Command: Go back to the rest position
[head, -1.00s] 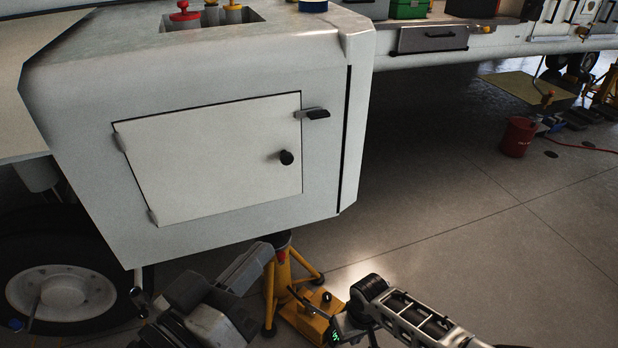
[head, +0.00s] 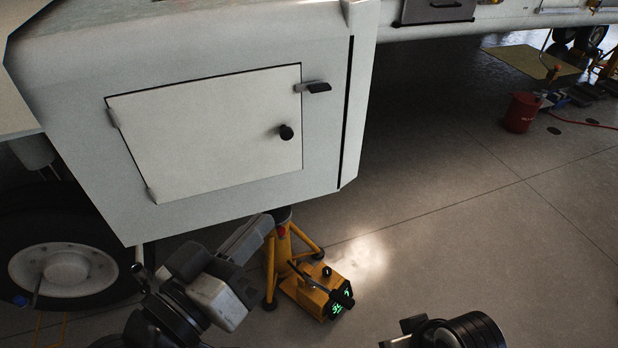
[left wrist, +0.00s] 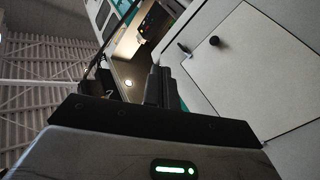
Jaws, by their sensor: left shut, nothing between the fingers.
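My left gripper (head: 260,225) is at the lower left of the head view, in front of the lower part of the white body panel. Its fingers point up and to the right. In the left wrist view the fingers (left wrist: 163,85) are together and empty, with the white door to their right. A part of my right arm (head: 455,333) shows at the bottom edge of the head view, right of the middle. Its gripper cannot be made out there.
A white closed door (head: 215,130) with a black knob is on the panel. A yellow jack stand (head: 279,260) and a yellow unit (head: 312,292) with green digits stand below. A wheel (head: 65,275) is at left, a red bucket (head: 521,112) far right.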

